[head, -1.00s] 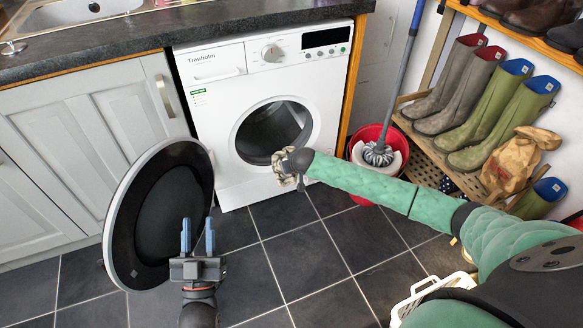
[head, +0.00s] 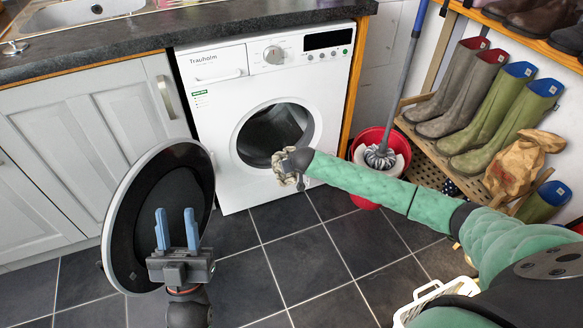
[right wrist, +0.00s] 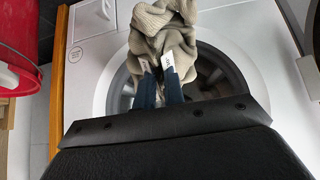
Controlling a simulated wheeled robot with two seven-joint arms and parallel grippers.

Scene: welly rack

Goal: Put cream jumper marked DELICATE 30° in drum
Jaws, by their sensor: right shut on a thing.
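The cream jumper (head: 283,166) hangs from my right gripper (head: 290,164), in front of the washing machine's round opening. The right wrist view shows the jumper (right wrist: 165,30) bunched between the blue fingers of my right gripper (right wrist: 161,72), with the drum (right wrist: 213,75) opening behind it. No marking on the jumper can be read. The drum (head: 268,135) is dark inside, and its door (head: 150,235) stands wide open to the left. My left gripper (head: 176,232) is open and empty in front of the door.
The washing machine (head: 225,110) stands under a dark worktop (head: 130,50). A red bucket with a mop (head: 380,155) and a rack of wellies (head: 500,110) stand to the right. A white basket (head: 440,295) is at lower right. The tiled floor (head: 300,245) between is clear.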

